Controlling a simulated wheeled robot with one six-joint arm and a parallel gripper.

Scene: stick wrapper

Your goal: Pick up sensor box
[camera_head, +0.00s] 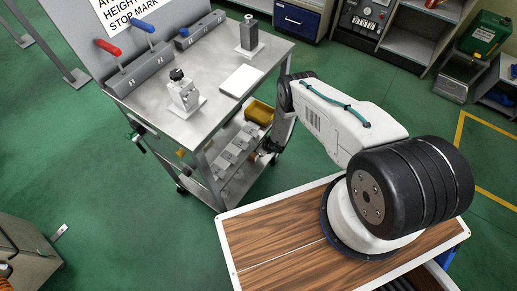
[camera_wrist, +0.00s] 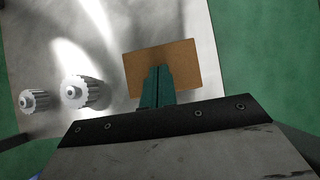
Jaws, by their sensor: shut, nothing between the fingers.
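A flat brown rectangular box (camera_wrist: 183,55) lies on a grey metal surface in the wrist view. It looks like the sensor box, though no label shows. My gripper (camera_wrist: 158,70) has its green fingers shut together in front of the box, covering part of its lower left side. Nothing is between the fingers. I cannot tell whether the fingertips touch the box. In the head view my arm reaches down beside the right side of the metal cart (camera_head: 224,84), and my gripper (camera_head: 268,154) is small and partly hidden near the lower shelf.
Two white ribbed knobs (camera_wrist: 82,91) (camera_wrist: 34,100) stand left of the box. A yellow bin (camera_head: 259,112) and several small grey parts (camera_head: 236,146) sit on the lower shelf. The cart top carries a clamp (camera_head: 183,95) and a dark block (camera_head: 249,33).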

